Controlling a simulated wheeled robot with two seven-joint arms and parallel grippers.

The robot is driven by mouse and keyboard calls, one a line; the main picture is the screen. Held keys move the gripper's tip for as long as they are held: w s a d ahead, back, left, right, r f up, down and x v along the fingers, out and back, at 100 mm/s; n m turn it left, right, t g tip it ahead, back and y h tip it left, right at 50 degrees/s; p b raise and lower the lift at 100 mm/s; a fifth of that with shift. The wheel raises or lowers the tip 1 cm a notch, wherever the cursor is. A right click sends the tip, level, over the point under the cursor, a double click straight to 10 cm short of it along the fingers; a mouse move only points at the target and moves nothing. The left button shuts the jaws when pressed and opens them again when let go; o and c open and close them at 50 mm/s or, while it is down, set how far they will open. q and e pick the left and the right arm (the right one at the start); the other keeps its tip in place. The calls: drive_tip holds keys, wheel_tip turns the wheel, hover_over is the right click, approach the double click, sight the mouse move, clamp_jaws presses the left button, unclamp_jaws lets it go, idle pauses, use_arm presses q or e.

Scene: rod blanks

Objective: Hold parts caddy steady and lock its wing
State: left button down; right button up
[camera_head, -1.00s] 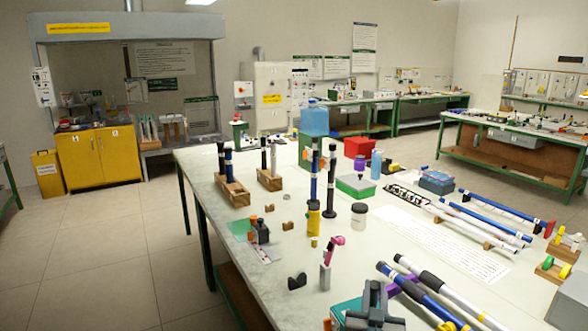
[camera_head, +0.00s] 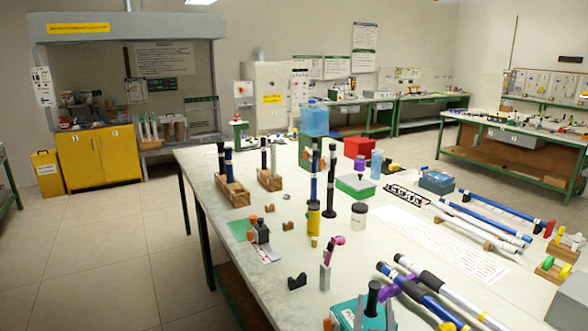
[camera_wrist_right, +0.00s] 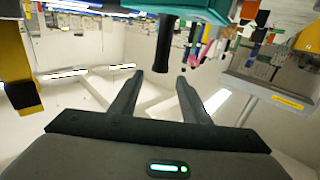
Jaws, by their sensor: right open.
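A teal parts caddy (camera_head: 345,312) with a white label and a black upright post (camera_head: 373,297) stands at the table's near edge, cut off by the bottom of the head view. My right gripper (camera_wrist_right: 160,76) is open and empty in the right wrist view, which is upside down. The black post (camera_wrist_right: 164,45) shows there with its end near the gap between the fingertips; I cannot tell how far beyond them it is. The caddy's teal body (camera_wrist_right: 188,10) is at the top edge. I cannot make out the wing. My left gripper is not in view.
Blue and white rods (camera_head: 420,290) lie right of the caddy. A black clip-like piece (camera_head: 297,282) and a grey holder with a pink-handled tool (camera_head: 325,275) are to its left. Wooden blocks with upright rods (camera_head: 232,190) stand farther back. A white sheet (camera_head: 440,243) lies flat mid-table.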

drive_tip(key=v, duration=0.6)
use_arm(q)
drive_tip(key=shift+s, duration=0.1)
use_arm(e)
drive_tip(key=shift+s, duration=0.2)
